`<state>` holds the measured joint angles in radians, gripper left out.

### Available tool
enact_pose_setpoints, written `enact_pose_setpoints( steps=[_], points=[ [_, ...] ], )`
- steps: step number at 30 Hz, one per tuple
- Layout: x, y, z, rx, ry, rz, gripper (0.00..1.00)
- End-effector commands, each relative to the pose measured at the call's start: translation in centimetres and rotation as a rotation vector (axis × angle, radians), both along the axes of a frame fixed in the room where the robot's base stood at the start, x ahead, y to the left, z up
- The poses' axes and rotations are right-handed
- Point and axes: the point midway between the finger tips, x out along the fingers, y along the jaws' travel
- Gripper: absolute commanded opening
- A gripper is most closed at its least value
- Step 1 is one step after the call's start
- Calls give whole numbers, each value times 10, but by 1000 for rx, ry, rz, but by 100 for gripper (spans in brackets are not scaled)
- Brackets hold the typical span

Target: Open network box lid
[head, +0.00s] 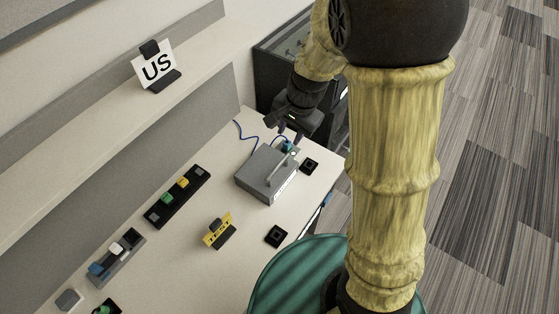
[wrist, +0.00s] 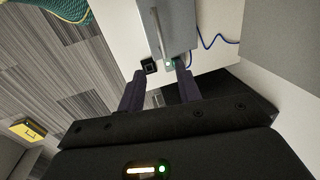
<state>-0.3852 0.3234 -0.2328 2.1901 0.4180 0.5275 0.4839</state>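The network box (head: 260,178) is a grey metal box with a bar handle (head: 281,168) on top, near the table's right end. Its lid looks closed. I cannot tell whether a finger touches the box or the plug.
Small black square pads (head: 309,166) (head: 276,236) lie beside the box. A yellow sign (head: 218,229), a black button strip (head: 177,197) and a grey holder (head: 117,257) stand on the table (head: 190,265). A US sign (head: 156,68) is on the shelf. A dark cabinet (head: 265,70) stands behind.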

Motion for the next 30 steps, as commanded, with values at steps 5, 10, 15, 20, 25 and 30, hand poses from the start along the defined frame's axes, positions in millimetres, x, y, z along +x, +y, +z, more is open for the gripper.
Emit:
enact_pose_setpoints(
  steps=[5,10,15,20,25,30],
  points=[
    [0,1,-5,0,1,1,34],
    [2,3,-25,-1,3,0,34],
    [6,7,-54,-1,5,2,34],
    [9,11,-82,-2,4,1,34],
    [13,16,-111,-1,5,2,34],
    [16,21,-139,-1,4,2,34]
  ],
)
